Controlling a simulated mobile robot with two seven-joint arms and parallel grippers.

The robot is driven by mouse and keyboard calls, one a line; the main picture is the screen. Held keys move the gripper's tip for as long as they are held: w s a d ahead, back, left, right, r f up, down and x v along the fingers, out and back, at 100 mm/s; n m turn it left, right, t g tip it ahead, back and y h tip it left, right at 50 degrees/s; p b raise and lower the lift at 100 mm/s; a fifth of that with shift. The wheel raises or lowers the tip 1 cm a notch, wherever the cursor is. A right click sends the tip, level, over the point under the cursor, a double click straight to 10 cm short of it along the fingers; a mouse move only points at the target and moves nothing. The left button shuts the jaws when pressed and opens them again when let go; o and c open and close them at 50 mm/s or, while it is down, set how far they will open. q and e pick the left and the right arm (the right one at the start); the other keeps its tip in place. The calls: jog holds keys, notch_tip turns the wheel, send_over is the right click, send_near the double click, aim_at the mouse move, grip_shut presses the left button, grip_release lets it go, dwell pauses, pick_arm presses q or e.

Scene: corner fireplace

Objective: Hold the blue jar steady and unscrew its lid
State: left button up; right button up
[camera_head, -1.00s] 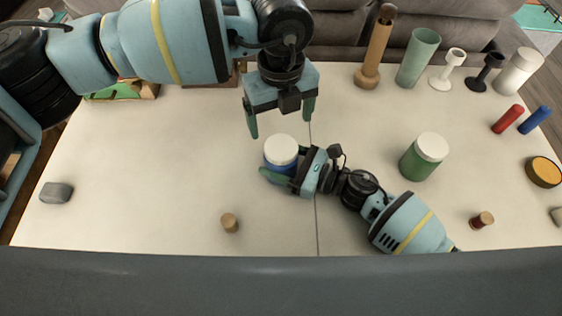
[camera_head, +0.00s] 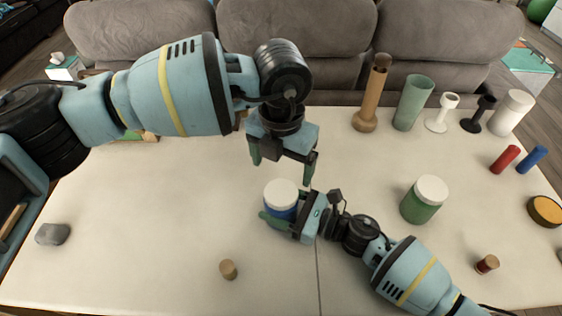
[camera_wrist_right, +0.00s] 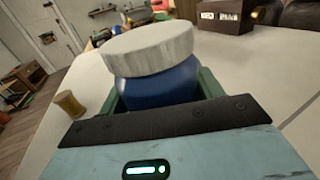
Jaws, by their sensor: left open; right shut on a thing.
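The blue jar (camera_head: 284,211) with a white lid (camera_head: 281,192) stands upright on the table. My right gripper (camera_head: 282,225) is shut around the jar's body from the right, below the lid. In the right wrist view the blue jar (camera_wrist_right: 160,88) sits between my green fingers, and its white lid (camera_wrist_right: 148,48) is on top. My left gripper (camera_head: 282,172) is open and empty, pointing down above and slightly behind the jar. Its fingers are apart from the lid.
A green jar (camera_head: 420,206) with a white lid stands to the right. A cork-like peg (camera_head: 228,269) and a grey block (camera_head: 52,234) lie to the left. A wooden vase (camera_head: 372,95), a green vase (camera_head: 414,104) and candle holders stand at the back right.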

pick_arm(q)
jog(key=m, duration=0.7)
jog(key=shift+m, duration=0.3)
jog(key=m, duration=0.7)
jog(key=shift+m, duration=0.3)
jog(key=m, duration=0.4)
jog(key=shift+m, duration=0.3)
jog(key=m, duration=1)
jog(key=shift+m, duration=0.3)
